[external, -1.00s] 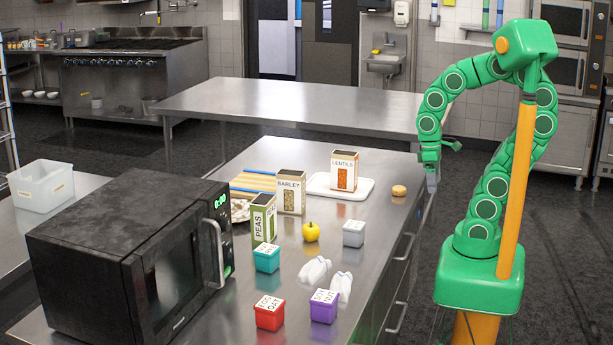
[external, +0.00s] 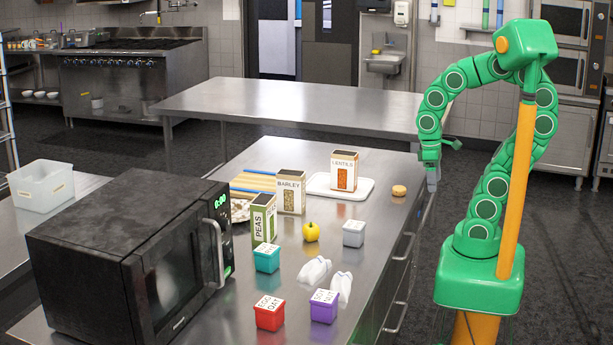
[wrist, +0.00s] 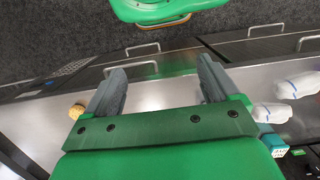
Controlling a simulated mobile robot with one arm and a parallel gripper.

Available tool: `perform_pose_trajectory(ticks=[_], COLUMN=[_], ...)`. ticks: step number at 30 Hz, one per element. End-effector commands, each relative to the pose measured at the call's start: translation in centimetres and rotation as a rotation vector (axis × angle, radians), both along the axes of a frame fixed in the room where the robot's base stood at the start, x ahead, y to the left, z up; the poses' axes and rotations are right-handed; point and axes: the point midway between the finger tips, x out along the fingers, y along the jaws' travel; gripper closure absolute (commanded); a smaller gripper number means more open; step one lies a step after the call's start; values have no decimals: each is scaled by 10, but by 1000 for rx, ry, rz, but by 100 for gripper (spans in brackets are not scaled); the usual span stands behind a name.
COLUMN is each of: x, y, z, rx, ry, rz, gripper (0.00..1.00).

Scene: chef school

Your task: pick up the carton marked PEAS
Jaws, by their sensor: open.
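The carton marked PEAS (external: 263,219) stands upright on the steel counter (external: 345,238), right of the microwave, with its green and white face toward the camera. It is not visible in the wrist view. My gripper (external: 432,180) hangs at the counter's right edge, well apart from the carton. In the wrist view the two grey fingers of my gripper (wrist: 160,85) are spread apart with nothing between them.
The BARLEY carton (external: 291,192) stands close behind the PEAS carton, and the LENTILS carton (external: 344,171) is on a white board. The black microwave (external: 130,260) is a large obstacle at left.

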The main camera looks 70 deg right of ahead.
Motion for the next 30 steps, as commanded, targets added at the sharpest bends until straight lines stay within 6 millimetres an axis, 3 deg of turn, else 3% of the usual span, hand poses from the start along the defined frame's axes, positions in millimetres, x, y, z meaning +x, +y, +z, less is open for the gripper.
perform_pose_trajectory(ticks=[11,22,30], x=[4,46,98], y=[2,36,75], z=[50,61,76], rx=[8,147,323], ry=[-8,-7,-27], rz=[14,209,432], gripper=[12,12,12])
